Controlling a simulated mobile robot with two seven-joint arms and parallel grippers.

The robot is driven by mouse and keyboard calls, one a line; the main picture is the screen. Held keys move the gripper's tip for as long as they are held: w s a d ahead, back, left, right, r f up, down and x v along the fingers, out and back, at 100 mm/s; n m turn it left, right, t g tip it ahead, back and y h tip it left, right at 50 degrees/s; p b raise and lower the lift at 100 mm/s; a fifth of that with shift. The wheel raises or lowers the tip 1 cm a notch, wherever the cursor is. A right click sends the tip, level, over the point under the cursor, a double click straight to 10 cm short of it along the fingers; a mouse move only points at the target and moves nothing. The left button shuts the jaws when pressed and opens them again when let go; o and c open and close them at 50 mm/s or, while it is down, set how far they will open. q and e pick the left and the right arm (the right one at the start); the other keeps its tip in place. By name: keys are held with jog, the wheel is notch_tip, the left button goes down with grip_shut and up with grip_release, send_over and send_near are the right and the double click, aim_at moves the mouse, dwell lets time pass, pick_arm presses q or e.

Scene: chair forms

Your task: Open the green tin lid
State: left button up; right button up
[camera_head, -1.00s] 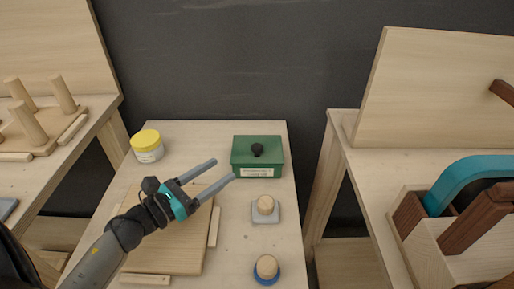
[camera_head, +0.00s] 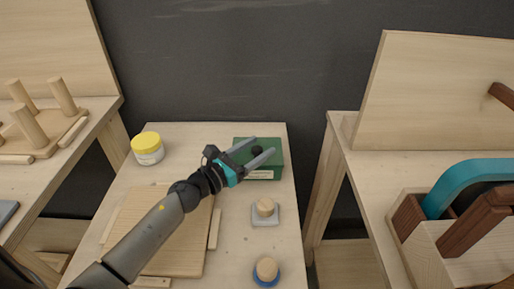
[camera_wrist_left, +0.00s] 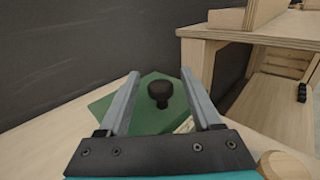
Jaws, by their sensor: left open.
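The green tin (camera_head: 276,171) stands at the back right of the middle table, with its flat green lid on top. A round black knob (camera_head: 257,151) sits at the middle of the lid. My left gripper (camera_head: 264,147) is open, its two grey fingers reaching over the lid with the knob between them in the head view. In the left wrist view the knob (camera_wrist_left: 160,92) stands between the open fingers, apart from both, on the lid (camera_wrist_left: 150,118). The gripper hides part of the tin's left side. My right gripper is not in view.
A yellow-lidded jar (camera_head: 147,148) stands at the back left of the middle table (camera_head: 205,135). A wooden board (camera_head: 180,255) lies below my left arm. Two blocks with wooden knobs, one grey (camera_head: 265,213) and one blue (camera_head: 266,272), stand in front of the tin.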

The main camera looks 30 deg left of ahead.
pick_arm(q)
jog(key=shift+w, duration=0.1)
jog(key=shift+c, duration=0.3)
grip_shut()
dwell(1.1)
